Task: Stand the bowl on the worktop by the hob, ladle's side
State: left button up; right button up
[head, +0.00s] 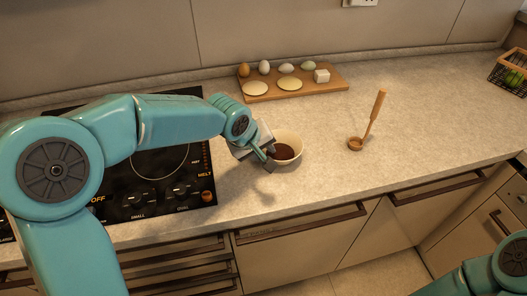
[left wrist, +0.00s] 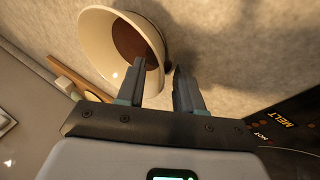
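The cream bowl (head: 291,162) with dark brown contents is on the worktop (head: 330,185), just right of the hob (head: 140,208), on the ladle's side. It looks upright. The wooden ladle (head: 374,112) is farther right, its handle pointing up. My left gripper (head: 268,156) is at the bowl's left rim. In the left wrist view the bowl (left wrist: 98,45) is at upper left, and the fingers (left wrist: 168,72) stand either side of its rim, one over the inside and one outside, with a gap between them. My right gripper is out of view.
A wooden board (head: 325,88) with eggs, flat pale rounds and a white block lies behind the bowl. A dark basket (head: 510,72) is at the far right. The worktop between bowl and ladle is clear. Drawers and cupboards are below the front edge.

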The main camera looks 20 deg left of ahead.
pick_arm(q)
jog(key=v, duration=1)
jog(key=shift+s+r, duration=0.2)
jog(key=shift+s, duration=0.05)
